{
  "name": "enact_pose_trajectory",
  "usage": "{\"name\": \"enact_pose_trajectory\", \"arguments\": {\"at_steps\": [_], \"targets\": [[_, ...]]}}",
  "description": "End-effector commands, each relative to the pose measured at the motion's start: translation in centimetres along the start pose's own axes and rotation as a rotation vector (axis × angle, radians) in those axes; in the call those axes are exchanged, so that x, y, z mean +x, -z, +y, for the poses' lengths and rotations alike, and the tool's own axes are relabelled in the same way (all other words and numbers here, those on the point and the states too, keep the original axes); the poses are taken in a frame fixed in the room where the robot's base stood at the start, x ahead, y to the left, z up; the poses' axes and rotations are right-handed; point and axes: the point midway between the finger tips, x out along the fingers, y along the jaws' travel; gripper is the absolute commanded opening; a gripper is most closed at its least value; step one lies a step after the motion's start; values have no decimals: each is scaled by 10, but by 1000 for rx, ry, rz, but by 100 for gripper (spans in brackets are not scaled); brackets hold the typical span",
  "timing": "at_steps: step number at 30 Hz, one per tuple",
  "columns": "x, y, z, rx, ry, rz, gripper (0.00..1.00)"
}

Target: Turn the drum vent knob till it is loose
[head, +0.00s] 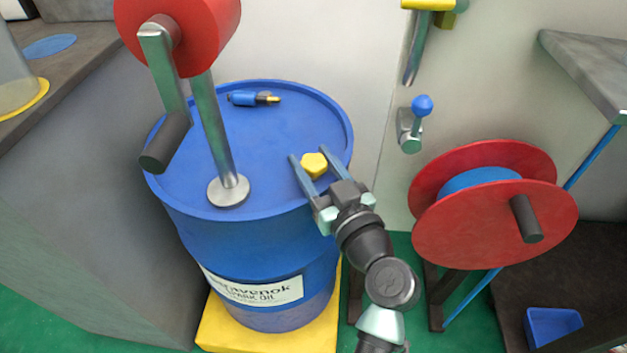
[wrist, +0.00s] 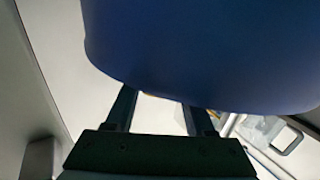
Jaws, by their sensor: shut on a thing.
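The drum vent knob (head: 314,165) is a yellow lobed knob on the right part of the blue drum's top (head: 270,130), near the rim. My gripper (head: 309,155) reaches over the rim from the front right, with one finger on each side of the knob. It is shut on the knob. In the wrist view my gripper's fingers (wrist: 162,110) run up behind a big blue shape, which hides their tips. Only a thin yellow sliver shows between them there. I cannot tell whether the knob is loose.
A red-topped hand pump (head: 215,120) with a crank stands on the drum's left. A small blue tool (head: 253,98) lies at the back of the drum top. A red reel (head: 495,235) and a blue-knobbed lever (head: 422,106) are to the right. The drum stands on a yellow base (head: 215,325).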

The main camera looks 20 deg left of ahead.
Motion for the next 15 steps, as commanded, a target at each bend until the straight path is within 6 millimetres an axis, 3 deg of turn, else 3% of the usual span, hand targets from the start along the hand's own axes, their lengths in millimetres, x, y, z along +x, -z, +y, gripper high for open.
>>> {"name": "enact_pose_trajectory", "arguments": {"at_steps": [1,15], "targets": [[0,-8,3,-4,32,4,0],[0,-3,1,1,285,-1,0]]}}
